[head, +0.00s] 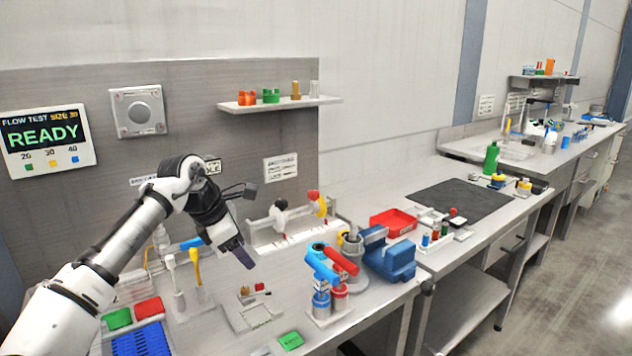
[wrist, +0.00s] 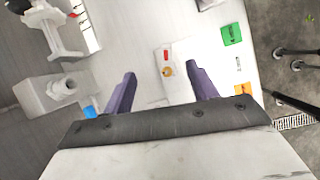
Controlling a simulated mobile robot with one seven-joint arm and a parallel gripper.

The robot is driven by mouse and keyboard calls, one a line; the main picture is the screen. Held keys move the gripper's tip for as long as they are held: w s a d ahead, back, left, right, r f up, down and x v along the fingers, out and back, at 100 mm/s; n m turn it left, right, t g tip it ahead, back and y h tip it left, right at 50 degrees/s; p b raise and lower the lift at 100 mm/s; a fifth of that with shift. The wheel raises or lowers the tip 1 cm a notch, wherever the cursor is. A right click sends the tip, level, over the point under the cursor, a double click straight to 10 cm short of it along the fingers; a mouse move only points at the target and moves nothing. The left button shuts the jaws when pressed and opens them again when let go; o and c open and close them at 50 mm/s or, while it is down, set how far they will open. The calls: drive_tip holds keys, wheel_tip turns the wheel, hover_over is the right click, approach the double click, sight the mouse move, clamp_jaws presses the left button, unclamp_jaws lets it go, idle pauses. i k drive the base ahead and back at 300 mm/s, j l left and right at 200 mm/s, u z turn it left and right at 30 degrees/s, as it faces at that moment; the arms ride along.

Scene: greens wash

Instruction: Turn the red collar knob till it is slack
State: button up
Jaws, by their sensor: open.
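My gripper (head: 243,258) hangs above the left bench with its purple fingers pointing down and right. In the wrist view its two fingers (wrist: 160,69) stand apart with nothing between them. I cannot tell for sure which is the red collar knob. Below the fingers, well apart from them, a small red piece (wrist: 166,55) and a brass piece (wrist: 167,72) lie on a pale plate.
Blue and red handled tools (head: 330,262) stand in a holder right of my gripper, beside a blue vise (head: 390,255). A green block (head: 290,340) lies at the front edge. Tall white and yellow fittings (head: 195,270) stand left. A shelf (head: 280,103) hangs behind.

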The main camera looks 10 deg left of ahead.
sight(313, 195)
drive_tip(key=i, duration=1.1)
